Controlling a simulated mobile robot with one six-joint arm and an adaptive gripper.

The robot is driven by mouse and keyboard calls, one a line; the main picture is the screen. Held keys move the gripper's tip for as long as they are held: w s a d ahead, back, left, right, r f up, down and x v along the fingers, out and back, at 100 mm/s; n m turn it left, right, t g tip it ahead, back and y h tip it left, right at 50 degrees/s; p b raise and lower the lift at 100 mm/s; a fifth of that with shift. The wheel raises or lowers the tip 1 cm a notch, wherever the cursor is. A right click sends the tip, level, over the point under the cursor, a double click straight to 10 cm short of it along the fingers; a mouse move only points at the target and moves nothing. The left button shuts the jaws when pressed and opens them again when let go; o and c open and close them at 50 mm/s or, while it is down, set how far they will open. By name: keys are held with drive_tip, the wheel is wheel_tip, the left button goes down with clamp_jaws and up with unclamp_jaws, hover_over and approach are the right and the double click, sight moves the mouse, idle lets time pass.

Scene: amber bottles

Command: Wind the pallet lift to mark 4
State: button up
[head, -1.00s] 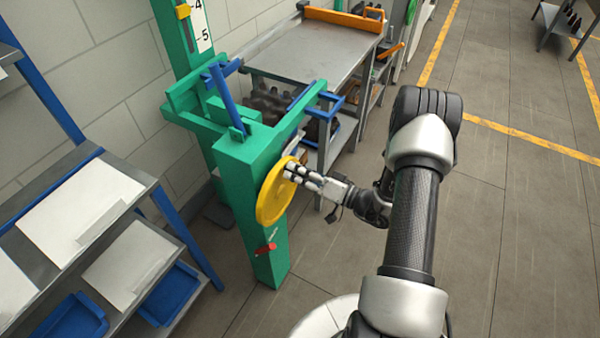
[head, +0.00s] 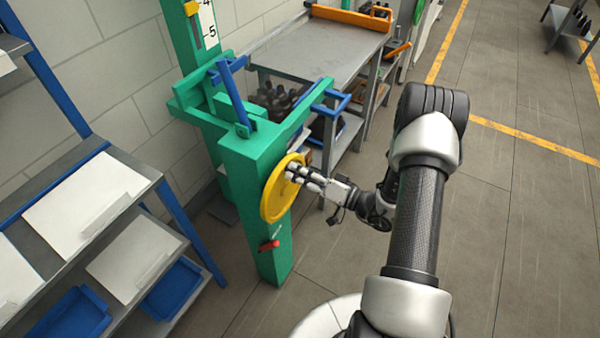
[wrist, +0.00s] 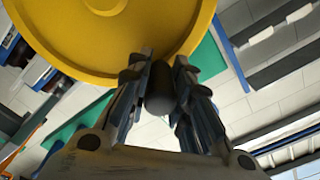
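The pallet lift is a green post (head: 255,165) with a yellow handwheel (head: 272,205) on its right side. The wheel also fills the top of the wrist view (wrist: 110,35). A dark knob (wrist: 160,90) stands out from the wheel. My gripper (head: 294,171) is at the wheel's upper right, and its two fingers (wrist: 163,62) close on the knob from both sides. A yellow pointer (head: 192,8) sits beside the white scale (head: 208,18), close to mark 4 and above mark 5. The scale's top is cut off, so the exact reading is unclear.
A red-handled lever (head: 269,245) is low on the post, below the wheel. A blue lever (head: 232,92) and blue fork pieces are above. Grey shelving (head: 60,240) stands left, and a metal bench (head: 320,50) behind. The floor to the right is clear.

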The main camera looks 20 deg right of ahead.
drive_tip(key=o, duration=0.4)
drive_tip(key=shift+s+a+f, duration=0.25)
drive_tip(key=shift+s+f, duration=0.05)
drive_tip(key=shift+s, duration=0.05)
drive_tip(key=shift+o, duration=0.4)
drive_tip(key=shift+s+d, duration=0.2)
drive_tip(key=v, duration=1.1)
drive_tip(key=shift+d+r, duration=0.25)
drive_tip(key=shift+d, duration=0.05)
drive_tip(key=shift+w, duration=0.1)
drive_tip(key=s+a+r+n+g, duration=0.3)
drive_tip(key=s+a+r+g, duration=0.1)
drive_tip(key=a+r+g, duration=0.4)
drive_tip(key=s+a+r+n+g, duration=0.25)
drive_tip(key=a+r+g, duration=0.35)
drive_tip(key=a, duration=0.3)
drive_tip(key=s+r+m+t+h, duration=0.2)
drive_tip(key=s+r+t+h, duration=0.2)
drive_tip(key=s+r+h, duration=0.5)
drive_tip(key=shift+s+d+m+h, duration=0.35)
drive_tip(key=shift+s+d+h, duration=0.1)
drive_tip(key=shift+s+h, duration=0.35)
